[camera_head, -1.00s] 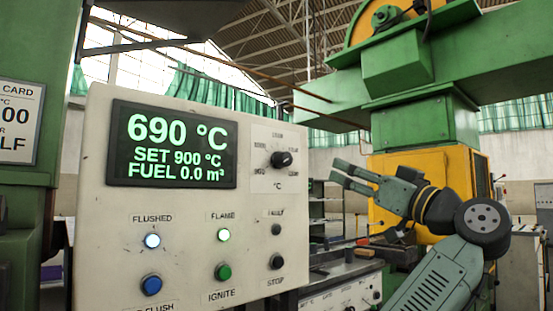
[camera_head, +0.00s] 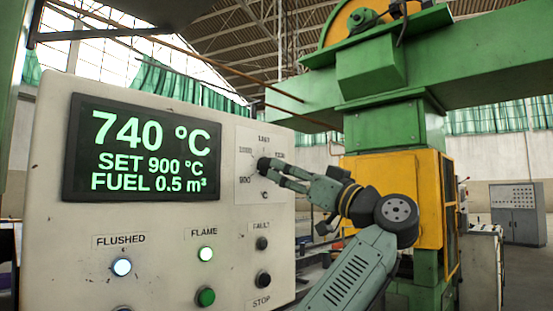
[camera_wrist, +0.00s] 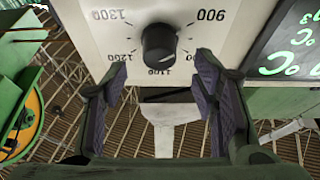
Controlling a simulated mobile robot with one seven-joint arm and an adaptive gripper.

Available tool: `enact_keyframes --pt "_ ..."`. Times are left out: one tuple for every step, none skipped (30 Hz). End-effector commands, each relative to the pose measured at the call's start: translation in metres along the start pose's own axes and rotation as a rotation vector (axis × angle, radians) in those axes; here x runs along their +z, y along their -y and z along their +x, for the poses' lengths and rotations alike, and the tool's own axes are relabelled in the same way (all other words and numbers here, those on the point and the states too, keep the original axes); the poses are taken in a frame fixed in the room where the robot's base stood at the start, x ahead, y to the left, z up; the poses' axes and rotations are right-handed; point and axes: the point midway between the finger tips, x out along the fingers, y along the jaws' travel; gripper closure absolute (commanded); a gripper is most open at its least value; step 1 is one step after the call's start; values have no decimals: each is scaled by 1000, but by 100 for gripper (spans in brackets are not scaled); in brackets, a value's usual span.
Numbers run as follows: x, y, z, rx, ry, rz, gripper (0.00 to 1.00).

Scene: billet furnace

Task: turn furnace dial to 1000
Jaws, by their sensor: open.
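The furnace dial is a dark round knob (camera_head: 264,165) on a pale plate at the right of the control panel. The display (camera_head: 148,148) reads 740 °C, SET 900 °C, FUEL 0.5 m³. My gripper (camera_head: 271,172) is at the dial, partly covering it and its scale. In the wrist view my open gripper (camera_wrist: 160,78) has one finger to each side of the knob, with visible gaps.
Below the dial are the flushed lamp (camera_head: 121,267), the lit flame lamp (camera_head: 206,254), the green ignite button (camera_head: 205,297) and the dark stop button (camera_head: 263,280). A green and yellow machine (camera_head: 390,200) stands behind my arm.

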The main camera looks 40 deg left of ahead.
Motion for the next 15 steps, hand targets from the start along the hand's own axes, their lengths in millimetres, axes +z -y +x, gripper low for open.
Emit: enact_keyframes --pt "-4 1 12 -4 0 4 46" --pt "-4 1 16 -3 -1 3 46" --pt "-3 1 22 -3 0 3 46" --pt "-3 1 26 -3 0 3 46" --pt "-3 1 30 -3 0 3 46" --pt "-3 0 34 -2 -1 2 46" --pt "-2 0 36 -1 -1 2 46" --pt "-2 0 38 -1 -1 2 46" --pt "-1 0 41 0 0 2 46" --pt "-1 0 42 0 0 2 46" --pt "0 0 43 0 1 1 46" --pt "0 0 44 0 1 1 46" --pt "0 0 44 0 1 1 46" --pt "0 0 44 0 1 0 46" --pt "1 0 44 0 1 0 46"
